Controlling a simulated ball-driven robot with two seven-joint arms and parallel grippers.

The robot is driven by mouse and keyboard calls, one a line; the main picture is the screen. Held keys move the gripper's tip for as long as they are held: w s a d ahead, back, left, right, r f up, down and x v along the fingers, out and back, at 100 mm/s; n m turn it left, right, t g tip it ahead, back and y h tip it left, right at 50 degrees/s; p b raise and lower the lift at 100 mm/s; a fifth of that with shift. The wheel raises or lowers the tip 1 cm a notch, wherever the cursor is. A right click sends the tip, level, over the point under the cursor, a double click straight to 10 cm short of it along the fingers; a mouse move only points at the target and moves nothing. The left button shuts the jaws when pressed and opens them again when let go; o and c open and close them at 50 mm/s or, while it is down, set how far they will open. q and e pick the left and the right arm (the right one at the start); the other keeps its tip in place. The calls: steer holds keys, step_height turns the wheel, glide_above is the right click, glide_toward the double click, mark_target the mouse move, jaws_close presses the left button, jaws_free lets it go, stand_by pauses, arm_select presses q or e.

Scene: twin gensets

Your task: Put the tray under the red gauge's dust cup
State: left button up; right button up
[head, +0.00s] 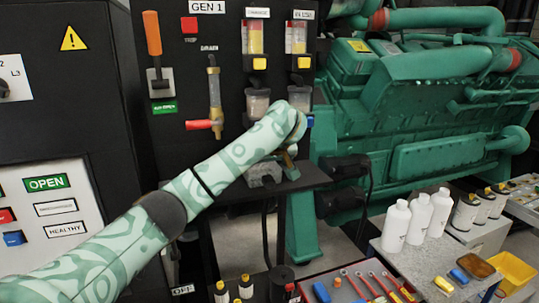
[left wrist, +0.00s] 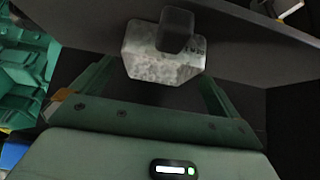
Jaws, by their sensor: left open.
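A grey, mottled metal piece with a dark block-like grip, seemingly the tray (head: 262,174), sits on the dark shelf below the gauges. It also shows in the left wrist view (left wrist: 150,62). My left gripper (head: 284,163) is at the shelf beside it, partly hidden by my arm. Two gauges, left (head: 256,38) and right (head: 298,38), have clear cups (head: 257,104) below. I cannot tell which is the red gauge.
The shelf (head: 310,177) juts from the black GEN 1 panel (head: 185,60), with a red-handled drain valve (head: 200,125) left of the cups. A green engine (head: 430,110) stands right. White bottles (head: 396,225) and a tool tray (head: 365,285) crowd the front right.

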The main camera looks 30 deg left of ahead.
arm_select(q)
steer(key=s+d+r+n+t+y, duration=0.1)
steer(key=d+r+n+t+y, duration=0.3)
steer(key=d+r+t+y, duration=0.35)
steer(key=s+d+m+t, duration=0.1)
steer(key=s+d+t, duration=0.55)
steer(key=t, duration=0.35)
step_height(320, 180, down, 28)
steer(key=w+d+m+g+h, duration=0.1)
steer(key=w+d+m+h, duration=0.1)
steer(key=m+h, duration=1.25)
steer(key=s+f+m+g+h, duration=0.1)
steer(key=s+f+g, duration=0.2)
steer(key=f, duration=0.6)
steer(key=s+f+g, duration=0.3)
steer(key=s+f, duration=0.1)
steer(key=f, duration=0.5)
steer(key=s+a+f+m+g, duration=0.15)
steer(key=s+f+g, duration=0.65)
steer(key=s+f, duration=1.35)
steer(key=s+a+f+g+y, duration=0.1)
steer(key=s+f+g, duration=0.2)
steer(key=s, duration=0.8)
steer(key=s+a+f+g, duration=0.2)
steer(key=s+f, duration=0.3)
steer(key=s, duration=0.7)
steer(key=shift+s+g+y, duration=0.3)
steer(key=shift+g+y, duration=0.1)
steer(key=shift+g, duration=0.35)
